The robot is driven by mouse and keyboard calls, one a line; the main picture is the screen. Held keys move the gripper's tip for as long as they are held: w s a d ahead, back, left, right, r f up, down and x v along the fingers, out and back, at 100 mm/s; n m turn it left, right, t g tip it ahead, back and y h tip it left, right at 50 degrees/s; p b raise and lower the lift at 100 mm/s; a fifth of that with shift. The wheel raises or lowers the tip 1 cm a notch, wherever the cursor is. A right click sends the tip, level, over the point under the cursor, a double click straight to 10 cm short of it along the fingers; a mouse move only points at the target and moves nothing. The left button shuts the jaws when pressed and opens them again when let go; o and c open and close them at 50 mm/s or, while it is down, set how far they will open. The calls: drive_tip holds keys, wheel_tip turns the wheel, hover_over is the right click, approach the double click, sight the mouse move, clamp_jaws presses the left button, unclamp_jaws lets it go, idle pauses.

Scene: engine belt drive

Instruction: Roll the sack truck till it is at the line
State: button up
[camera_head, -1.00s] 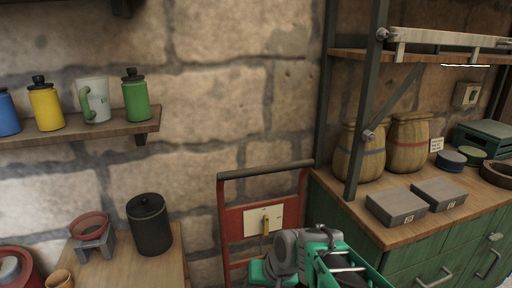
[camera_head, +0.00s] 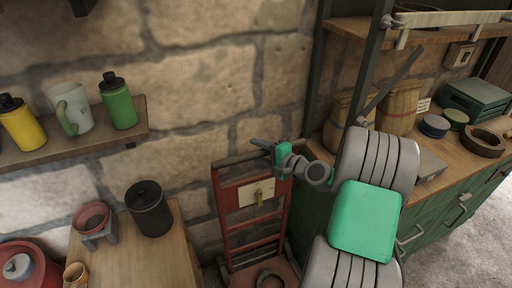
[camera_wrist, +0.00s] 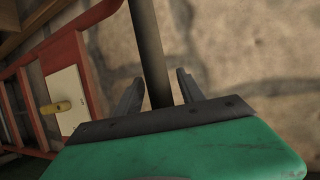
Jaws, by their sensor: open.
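The sack truck (camera_head: 232,219) stands upright against the stone wall, low in the middle of the head view. It has a red frame, a pale plate with a yellow tag, and a dark crossbar handle (camera_head: 232,161) on top. My gripper (camera_head: 268,149) is at the right part of that handle. In the wrist view, the open fingers of my gripper (camera_wrist: 159,88) lie on either side of the dark handle bar (camera_wrist: 150,40), with gaps visible. The red frame (camera_wrist: 78,75) is at the left there. No floor line shows in either view.
A wooden table (camera_head: 120,254) with a black canister (camera_head: 149,210) stands left of the truck. A green workbench (camera_head: 440,225) with drawers stands to the right, close to my arm. A wall shelf (camera_head: 80,143) holds bottles and a mug. Bare floor shows at lower right.

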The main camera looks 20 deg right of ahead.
drive_tip(key=shift+w+a, duration=0.2)
drive_tip(key=shift+w, duration=0.25)
clamp_jaws()
drive_tip(key=shift+f, duration=0.1)
idle(1.0)
